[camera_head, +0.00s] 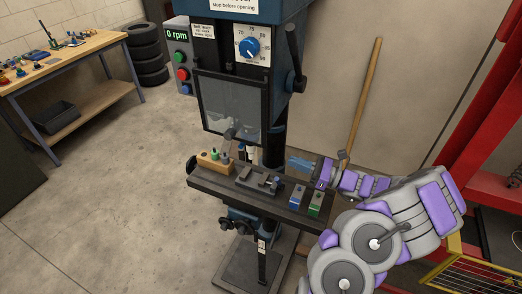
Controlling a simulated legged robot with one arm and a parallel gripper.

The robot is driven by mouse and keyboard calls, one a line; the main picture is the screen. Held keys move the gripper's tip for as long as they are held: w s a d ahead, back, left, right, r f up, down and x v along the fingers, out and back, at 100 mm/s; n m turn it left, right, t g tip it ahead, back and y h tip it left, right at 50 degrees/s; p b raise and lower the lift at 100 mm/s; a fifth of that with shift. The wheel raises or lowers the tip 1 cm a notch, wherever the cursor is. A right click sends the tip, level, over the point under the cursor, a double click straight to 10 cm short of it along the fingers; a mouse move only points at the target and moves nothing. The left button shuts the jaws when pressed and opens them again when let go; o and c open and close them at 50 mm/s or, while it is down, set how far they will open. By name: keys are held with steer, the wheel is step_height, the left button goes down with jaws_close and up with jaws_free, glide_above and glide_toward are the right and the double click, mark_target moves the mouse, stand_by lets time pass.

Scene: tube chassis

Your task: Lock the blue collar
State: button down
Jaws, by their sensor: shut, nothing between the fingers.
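A blue part (299,163) shows beside the dark column of the drill press, just above the back of its table. It may be the blue collar; its shape and any lock on it are too small to make out. My arm reaches in from the right, low over the right end of the table. My gripper (318,172) is shut and empty, at or very near the blue part. I cannot tell whether they touch. The fingertips are hard to pick out here.
The drill press table (222,187) bears a wooden block (208,163), a vise (258,180), and blue (297,196) and green (316,203) blocks. A clear guard (228,105) hangs above. A broom handle (363,105) leans on the wall. Floor at left is open.

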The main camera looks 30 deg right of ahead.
mark_target(244, 142)
steer(key=b+x, duration=0.3)
steer(key=x, duration=1.1)
steer(key=shift+a, duration=0.45)
steer(key=shift+d, duration=0.1)
